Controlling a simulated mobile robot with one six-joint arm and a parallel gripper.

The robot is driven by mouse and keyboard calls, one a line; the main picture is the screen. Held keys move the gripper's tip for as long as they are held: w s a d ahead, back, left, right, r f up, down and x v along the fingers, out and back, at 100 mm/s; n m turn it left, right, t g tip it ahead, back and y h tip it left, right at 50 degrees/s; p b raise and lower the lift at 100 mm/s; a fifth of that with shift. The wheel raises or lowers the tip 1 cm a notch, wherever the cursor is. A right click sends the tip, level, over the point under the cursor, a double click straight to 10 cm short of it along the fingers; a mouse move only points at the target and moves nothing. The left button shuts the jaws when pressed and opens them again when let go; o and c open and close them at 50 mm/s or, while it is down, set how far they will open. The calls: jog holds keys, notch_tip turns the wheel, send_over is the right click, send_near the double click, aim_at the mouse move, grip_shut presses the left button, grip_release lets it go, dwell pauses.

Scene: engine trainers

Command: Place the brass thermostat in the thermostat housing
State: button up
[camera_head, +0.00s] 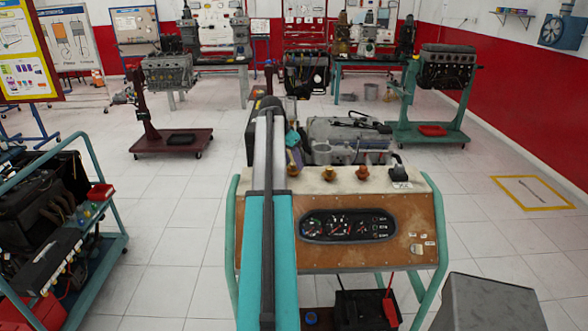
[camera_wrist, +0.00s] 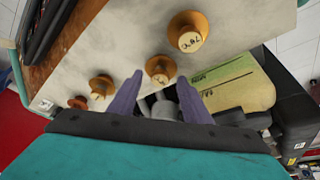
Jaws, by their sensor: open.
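Several brass thermostats stand on the pale top of the instrument stand. In the wrist view, the largest thermostat (camera_wrist: 188,32) has a marked pale face, and another thermostat (camera_wrist: 160,68) shows just beyond my fingertips. Two smaller ones, a thermostat (camera_wrist: 101,86) and a thermostat (camera_wrist: 77,102), lie to the left. The head view shows three thermostats (camera_head: 329,174) on the top. My gripper (camera_wrist: 160,85) is open, its purple fingers apart and nothing held. A grey metal part (camera_wrist: 165,108) shows between the fingers; I cannot tell whether it is the thermostat housing.
The instrument stand (camera_head: 420,215) has a gauge panel (camera_head: 347,226) in front. A grey engine (camera_head: 345,132) sits behind its top. My arm hides part of the stand's left side. A cart (camera_head: 105,245) stands at left; floor shows on both sides.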

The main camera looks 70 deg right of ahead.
aim_at(292, 164)
jog(key=shift+f, duration=0.15)
dwell(0.4)
grip_shut()
jog(key=shift+r, duration=0.2)
jog(key=shift+r+b, duration=1.1)
jog(key=shift+r, duration=0.5)
jog(key=s+a+r+b, duration=0.1)
jog(key=s+a+b, duration=0.3)
jog(key=a, duration=1)
jog(key=shift+s+a+r, duration=0.2)
jog(key=shift+s+a, duration=0.15)
jog(key=shift+s, duration=0.8)
